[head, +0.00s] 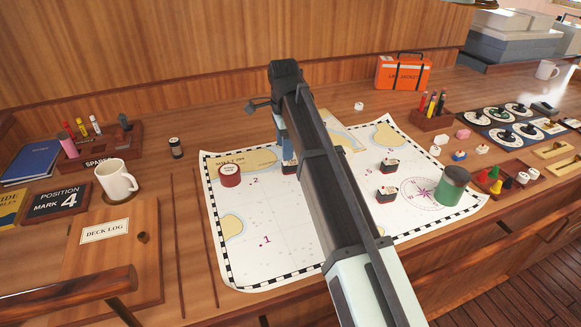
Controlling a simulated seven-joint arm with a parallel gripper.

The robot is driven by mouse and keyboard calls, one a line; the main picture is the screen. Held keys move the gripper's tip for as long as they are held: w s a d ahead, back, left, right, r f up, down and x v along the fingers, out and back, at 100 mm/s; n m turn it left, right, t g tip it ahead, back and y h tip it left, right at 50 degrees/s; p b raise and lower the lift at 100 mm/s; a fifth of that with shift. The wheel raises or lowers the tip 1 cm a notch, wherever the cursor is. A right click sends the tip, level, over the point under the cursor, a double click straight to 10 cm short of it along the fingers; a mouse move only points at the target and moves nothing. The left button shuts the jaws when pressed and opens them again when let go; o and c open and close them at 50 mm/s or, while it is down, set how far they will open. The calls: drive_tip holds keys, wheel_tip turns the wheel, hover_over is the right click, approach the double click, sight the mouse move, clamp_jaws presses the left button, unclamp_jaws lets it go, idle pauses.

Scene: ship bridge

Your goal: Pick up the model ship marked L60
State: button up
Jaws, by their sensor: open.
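Several small model ships, dark-hulled with pale tops, stand on the chart (275,270). One ship (289,168) is left of my arm, one (388,165) is right of it, and another (386,194) is just below that one. Their markings are too small to read, so I cannot tell which is L60. My gripper (285,156) points down at the far end of my arm, directly above or around the left ship; I cannot tell if it touches. It is open. My arm hides the middle of the chart.
A white mug (116,180) and deck log (112,240) are left. An orange life jacket case (403,72) stands behind. Trays with small pieces (500,180) are right.

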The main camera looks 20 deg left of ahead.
sight(292, 165)
drive_tip(key=shift+s+f, duration=0.1)
drive_tip(key=shift+f, duration=3.05)
drive_tip(key=shift+c, duration=0.3)
drive_tip(key=c, duration=1.1)
